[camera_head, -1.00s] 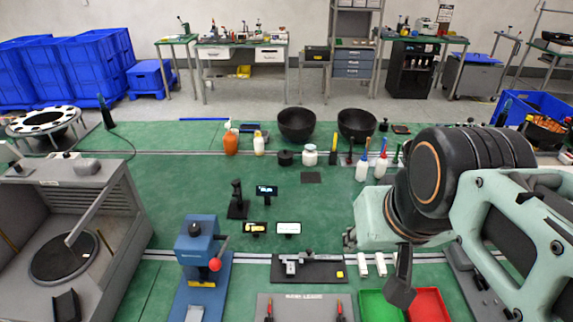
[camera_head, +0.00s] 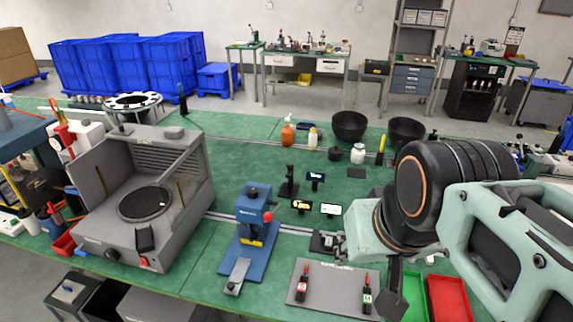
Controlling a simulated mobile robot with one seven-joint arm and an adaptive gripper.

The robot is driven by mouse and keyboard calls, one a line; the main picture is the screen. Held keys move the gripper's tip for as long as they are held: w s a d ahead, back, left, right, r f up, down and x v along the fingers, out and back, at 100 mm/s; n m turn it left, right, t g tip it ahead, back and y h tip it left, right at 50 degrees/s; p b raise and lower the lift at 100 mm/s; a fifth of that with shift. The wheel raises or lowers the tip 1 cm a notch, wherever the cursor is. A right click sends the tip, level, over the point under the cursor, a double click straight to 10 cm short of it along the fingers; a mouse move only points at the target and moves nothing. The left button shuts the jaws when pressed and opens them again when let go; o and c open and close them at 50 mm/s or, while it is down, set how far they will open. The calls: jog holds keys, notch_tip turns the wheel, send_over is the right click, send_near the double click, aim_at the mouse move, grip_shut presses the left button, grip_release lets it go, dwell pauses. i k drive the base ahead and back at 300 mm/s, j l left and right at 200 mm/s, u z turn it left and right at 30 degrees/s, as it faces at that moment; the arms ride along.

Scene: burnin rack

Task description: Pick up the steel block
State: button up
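A small silver-grey block (camera_head: 237,276) lies on the front of the base of a blue bench press (camera_head: 254,215); I cannot tell for sure that it is the steel block. It lies flat and nothing of mine touches it. My arm fills the right side of the head view. A dark finger-like part of my gripper (camera_head: 394,291) hangs below the pale green arm link, over the front edge of the bench area. It is well to the right of the silver block. The rest of the gripper is hidden, so its opening does not show.
A grey hooded machine (camera_head: 190,218) stands left of the press. Red (camera_head: 447,300) and green bins sit under my arm. Black bowls (camera_head: 349,126) and bottles stand behind. The green bench top between them is partly clear.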

aim_at(328, 245)
jog(key=u, duration=1.3)
jog(key=k+l+u, duration=0.2)
jog(key=l+u, duration=0.2)
jog(key=l, duration=0.2)
jog(key=k+l, duration=0.25)
jog(key=l, duration=0.3)
